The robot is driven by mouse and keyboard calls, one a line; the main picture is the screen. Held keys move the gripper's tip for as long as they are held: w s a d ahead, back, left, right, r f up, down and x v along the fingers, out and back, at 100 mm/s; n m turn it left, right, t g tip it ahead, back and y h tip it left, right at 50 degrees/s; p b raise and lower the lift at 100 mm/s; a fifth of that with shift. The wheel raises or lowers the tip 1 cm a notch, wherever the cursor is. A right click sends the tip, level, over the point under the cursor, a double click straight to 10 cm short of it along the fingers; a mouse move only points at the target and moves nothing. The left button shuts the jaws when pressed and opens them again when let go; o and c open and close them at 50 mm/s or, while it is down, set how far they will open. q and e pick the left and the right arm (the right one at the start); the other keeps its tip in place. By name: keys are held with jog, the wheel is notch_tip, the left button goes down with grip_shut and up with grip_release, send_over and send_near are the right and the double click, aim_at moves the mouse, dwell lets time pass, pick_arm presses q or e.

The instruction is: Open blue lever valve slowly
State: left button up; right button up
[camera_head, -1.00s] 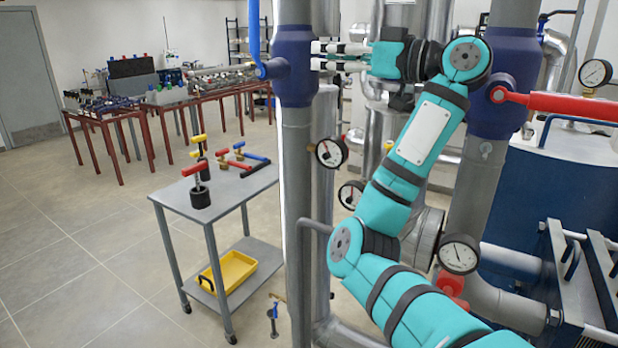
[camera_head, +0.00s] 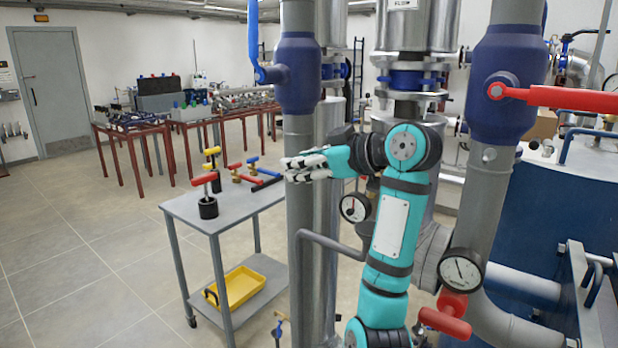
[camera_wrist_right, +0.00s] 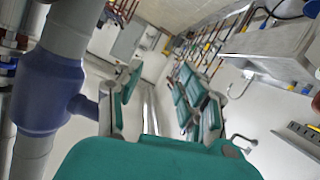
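The blue lever (camera_head: 253,40) stands upright on the left side of the dark blue valve body (camera_head: 297,75), which sits on a grey vertical pipe. The lever's top is cut off by the head view's edge. My right gripper (camera_head: 290,168) is below the valve body at the pipe, pointing left, apart from the lever. In the wrist view, the right gripper (camera_wrist_right: 160,85) has its fingers spread with nothing between them. The valve body (camera_wrist_right: 48,92) shows at the left there, outside the fingers. My left gripper is not in view.
A red lever (camera_head: 560,97) sticks out right from another blue valve (camera_head: 503,85). A grey cart (camera_head: 225,212) with T-handled tools and a yellow tray (camera_head: 238,287) stands left of the pipe. Gauges (camera_head: 355,207) are close to my right arm. The floor at left is clear.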

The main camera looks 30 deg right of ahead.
jog(key=shift+a+f, duration=0.25)
jog(key=shift+f, duration=0.6)
